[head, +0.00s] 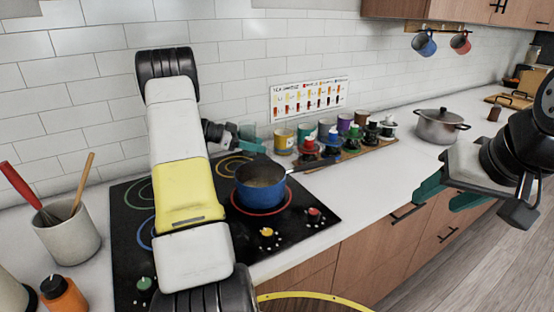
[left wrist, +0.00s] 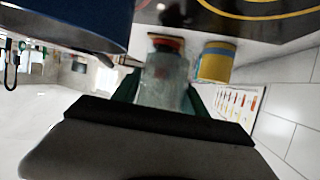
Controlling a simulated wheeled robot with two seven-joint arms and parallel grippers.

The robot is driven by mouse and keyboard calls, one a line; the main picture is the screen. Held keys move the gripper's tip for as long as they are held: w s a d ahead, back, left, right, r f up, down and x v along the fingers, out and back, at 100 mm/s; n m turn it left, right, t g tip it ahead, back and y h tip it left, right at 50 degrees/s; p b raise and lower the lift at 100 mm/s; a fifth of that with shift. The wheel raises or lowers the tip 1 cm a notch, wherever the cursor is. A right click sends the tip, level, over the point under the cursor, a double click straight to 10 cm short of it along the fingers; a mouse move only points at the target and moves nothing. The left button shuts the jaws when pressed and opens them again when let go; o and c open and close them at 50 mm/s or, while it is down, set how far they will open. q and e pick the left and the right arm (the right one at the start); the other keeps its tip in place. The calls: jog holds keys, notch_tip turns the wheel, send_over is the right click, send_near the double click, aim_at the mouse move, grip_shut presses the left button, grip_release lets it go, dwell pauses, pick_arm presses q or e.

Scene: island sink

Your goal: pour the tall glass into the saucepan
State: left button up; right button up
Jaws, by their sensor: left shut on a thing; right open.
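The tall glass (left wrist: 165,82) is clear and held between the green fingers of my left gripper (left wrist: 163,98) in the left wrist view. In the head view my left gripper (head: 246,137) is behind and above the saucepan, near the wall; the glass is hard to make out there. The blue saucepan (head: 258,192) stands on a red-ringed burner, its dark handle pointing right. Its blue side also shows in the left wrist view (left wrist: 65,22), beside the glass. I cannot tell the glass's exact tilt. My right gripper (head: 452,193) is open and empty at the right, past the counter's front edge.
The black cooktop (head: 130,220) carries knobs at its front. Several colored cups and small bottles stand on a wooden board (head: 350,154) right of the saucepan. A lidded steel pot (head: 438,125) is farther right. A utensil crock (head: 68,235) stands left. Counter (head: 370,190) before the board is clear.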

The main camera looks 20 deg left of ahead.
pick_arm(q)
jog(key=shift+s+r+m, duration=0.1)
jog(key=shift+r+m, duration=0.05)
jog(key=shift+m, duration=0.15)
jog(key=shift+s+d+r+m+t+y, duration=0.15)
jog(key=shift+s+r+m+t+y, duration=0.1)
jog(key=shift+m+t+y, duration=0.35)
jog(key=shift+s+d+r+m+t+y, duration=0.2)
jog(key=shift+m+t+y, duration=0.15)
jog(key=shift+m, duration=0.45)
jog(key=shift+s+d+r+m+t, duration=0.1)
jog(key=shift+r+m+t, duration=0.05)
jog(key=shift+m+t, duration=0.15)
jog(key=shift+s+d+r+m, duration=0.1)
jog(key=shift+s+r+m, duration=0.1)
jog(key=shift+r+m, duration=0.15)
jog(key=shift+t, duration=0.35)
jog(key=shift+w+a+f+m+t+y, duration=0.15)
jog(key=shift+w+f+m+t+y, duration=0.25)
jog(key=shift+m, duration=0.5)
jog(key=shift+s+a+f+m+t+y, duration=0.1)
jog(key=shift+m+t+y, duration=0.15)
jog(key=shift+m+t, duration=0.5)
dwell(1.7)
jog(key=shift+w+r+m+t, duration=0.1)
jog(key=shift+r+m+t, duration=0.15)
jog(key=shift+r+m, duration=0.5)
dwell(0.5)
